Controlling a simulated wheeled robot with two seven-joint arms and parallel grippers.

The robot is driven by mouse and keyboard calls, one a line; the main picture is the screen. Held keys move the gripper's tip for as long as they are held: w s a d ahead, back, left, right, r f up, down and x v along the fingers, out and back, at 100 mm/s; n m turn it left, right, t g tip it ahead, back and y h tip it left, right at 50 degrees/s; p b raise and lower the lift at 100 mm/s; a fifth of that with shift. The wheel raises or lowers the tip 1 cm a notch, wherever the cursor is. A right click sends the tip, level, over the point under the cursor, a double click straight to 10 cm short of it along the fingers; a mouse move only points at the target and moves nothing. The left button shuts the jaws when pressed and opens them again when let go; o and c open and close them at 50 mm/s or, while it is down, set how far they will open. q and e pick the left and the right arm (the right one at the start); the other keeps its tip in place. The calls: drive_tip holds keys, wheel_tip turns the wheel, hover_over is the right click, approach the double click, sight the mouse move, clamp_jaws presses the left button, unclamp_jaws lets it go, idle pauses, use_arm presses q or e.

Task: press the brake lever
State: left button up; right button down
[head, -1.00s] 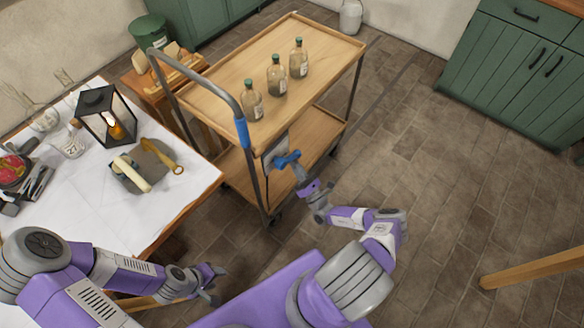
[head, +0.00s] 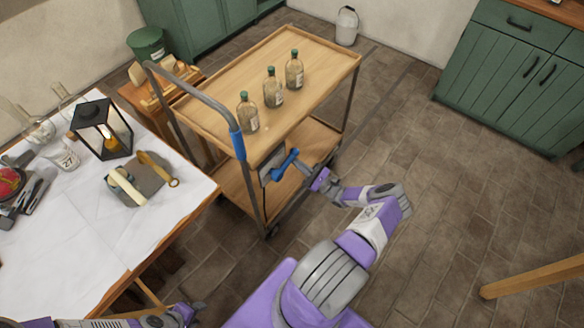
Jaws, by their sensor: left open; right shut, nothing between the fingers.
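The blue brake lever (head: 284,165) sits on a grey plate at the near side of the wooden trolley (head: 215,110), below its top tray. My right gripper (head: 305,168) is shut and empty, with its tips right at the lever; I cannot tell whether they touch. My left gripper (head: 190,312) is low at the bottom edge, partly cut off, far from the trolley. Its fingers stand apart.
Three stoppered bottles (head: 272,90) stand on the trolley's top tray. Open floor lies right of the trolley (head: 440,190).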

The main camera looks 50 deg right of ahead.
drive_tip(key=shift+r+n+g+y+p, duration=0.15)
drive_tip(key=shift+r+n+g+y, duration=0.4)
drive_tip(key=shift+n, duration=0.5)
drive_tip(key=shift+r+n+g+y+p, duration=0.15)
drive_tip(key=shift+r+n+g+y, duration=0.25)
drive_tip(key=shift+n+y, duration=0.45)
drive_tip(key=shift+n, duration=0.3)
drive_tip(key=w+f+b+v, duration=0.1)
drive_tip(key=b+v, duration=0.4)
drive_tip(key=v, duration=0.8)
drive_tip(key=shift+w+d+f, duration=0.25)
drive_tip(key=shift+w+f, duration=0.05)
drive_tip(key=shift+f, duration=0.25)
